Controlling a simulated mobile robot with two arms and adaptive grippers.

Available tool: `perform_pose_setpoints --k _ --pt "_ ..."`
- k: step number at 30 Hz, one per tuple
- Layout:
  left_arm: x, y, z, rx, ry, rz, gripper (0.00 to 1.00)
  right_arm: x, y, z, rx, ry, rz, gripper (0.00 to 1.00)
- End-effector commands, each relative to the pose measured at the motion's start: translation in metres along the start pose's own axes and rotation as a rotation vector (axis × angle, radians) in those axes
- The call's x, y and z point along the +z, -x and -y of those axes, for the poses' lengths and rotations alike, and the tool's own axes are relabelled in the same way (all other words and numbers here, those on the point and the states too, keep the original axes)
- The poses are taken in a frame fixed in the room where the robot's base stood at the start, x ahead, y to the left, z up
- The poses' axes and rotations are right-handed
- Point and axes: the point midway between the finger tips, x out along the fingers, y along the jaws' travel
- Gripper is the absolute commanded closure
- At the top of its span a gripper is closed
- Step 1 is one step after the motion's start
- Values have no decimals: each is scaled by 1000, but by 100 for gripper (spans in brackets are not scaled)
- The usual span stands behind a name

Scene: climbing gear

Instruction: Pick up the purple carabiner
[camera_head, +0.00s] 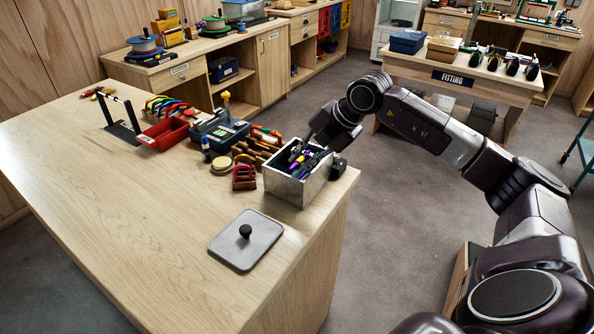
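A grey open-topped box (302,187) stands near the table's right edge with dark and coloured gear inside. A small purple piece (296,164) shows among the dark items in the box. It may be the purple carabiner, but it is too small and too covered to be sure. My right gripper (318,150) points down at the back of the box, over or into its opening. Its fingertips blend with the dark contents, so I cannot tell whether they are open or hold anything. My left gripper is not in view.
A grey lid with a black knob (246,239) lies in front of the box. A red bin (166,134), a dark case (219,130) and wooden pieces crowd the table left of the box. The table's left and front (110,220) are clear.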

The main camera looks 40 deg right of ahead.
Motion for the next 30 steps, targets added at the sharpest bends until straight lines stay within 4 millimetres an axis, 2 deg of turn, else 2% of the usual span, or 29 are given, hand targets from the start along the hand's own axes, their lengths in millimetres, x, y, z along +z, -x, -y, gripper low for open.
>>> perform_pose_setpoints --k 6,12,18,23,30 --pt "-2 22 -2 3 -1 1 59 -2 -29 -3 -2 0 -4 84" --pt "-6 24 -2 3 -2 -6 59 -1 -50 -2 0 0 0 84" --pt "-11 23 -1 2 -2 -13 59 -1 -52 -1 0 1 1 84" --pt "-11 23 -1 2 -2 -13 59 -1 -52 -1 1 1 0 99" --pt "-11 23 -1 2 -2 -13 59 -1 -52 -1 0 1 0 100"
